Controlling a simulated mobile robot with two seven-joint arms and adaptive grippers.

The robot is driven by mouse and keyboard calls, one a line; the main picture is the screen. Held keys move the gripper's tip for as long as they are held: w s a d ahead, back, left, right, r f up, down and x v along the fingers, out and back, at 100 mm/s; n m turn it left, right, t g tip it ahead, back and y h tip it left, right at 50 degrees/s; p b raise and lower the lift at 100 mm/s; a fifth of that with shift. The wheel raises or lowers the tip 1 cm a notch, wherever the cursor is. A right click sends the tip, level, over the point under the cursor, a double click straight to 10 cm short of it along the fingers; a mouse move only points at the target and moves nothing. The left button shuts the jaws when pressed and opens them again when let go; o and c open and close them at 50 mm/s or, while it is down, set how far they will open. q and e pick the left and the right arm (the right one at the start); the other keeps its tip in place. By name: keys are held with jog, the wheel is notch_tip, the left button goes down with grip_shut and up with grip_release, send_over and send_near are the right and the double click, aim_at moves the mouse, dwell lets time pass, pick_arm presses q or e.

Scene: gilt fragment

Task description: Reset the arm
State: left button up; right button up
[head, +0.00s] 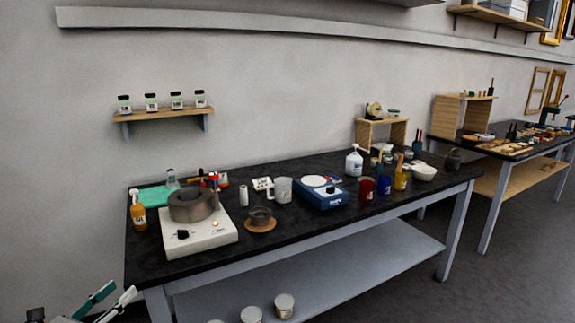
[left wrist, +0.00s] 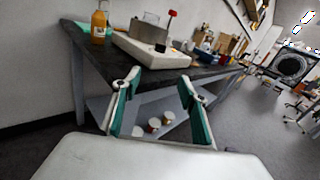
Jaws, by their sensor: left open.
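My left gripper (head: 82,303) is at the bottom left corner of the head view, in front of the black bench's left end and lower than its top. Its teal-padded fingers are spread apart. In the left wrist view the same gripper (left wrist: 158,88) shows open, with nothing between its fingers. It points toward the bench, apart from it as far as I can tell. My right gripper is in neither view.
The black bench (head: 285,225) holds a white hotplate (head: 200,240), an orange bottle (head: 138,213), a blue device (head: 320,193) and several cups. White tubs (head: 284,305) stand on its lower shelf. Open floor (head: 480,260) lies to the right.

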pick_arm(q)
jog(key=s+d+f+n+g+y, duration=0.1)
jog(key=s+d+f+n+g, duration=0.1)
jog(key=s+d+f+n, duration=0.5)
jog(key=s+d+f+n+g+y, duration=0.1)
jog(key=s+d+f+n, duration=0.25)
jog(key=f+n, duration=0.7)
jog(key=s+d+f+n+g, duration=0.2)
jog(key=s+d+f+n, duration=0.2)
jog(key=d+n, duration=0.3)
jog(key=s+d+f+n+g, duration=0.1)
jog(key=s+d+f+n, duration=0.3)
jog(key=s+d+n, duration=0.3)
jog(key=shift+d+f+n+g+h, duration=0.15)
jog(key=shift+d+n+g+h, duration=0.25)
jog(key=shift+d+n, duration=0.3)
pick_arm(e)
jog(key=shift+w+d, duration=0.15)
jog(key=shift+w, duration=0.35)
pick_arm(q)
jog(key=shift+a, duration=0.1)
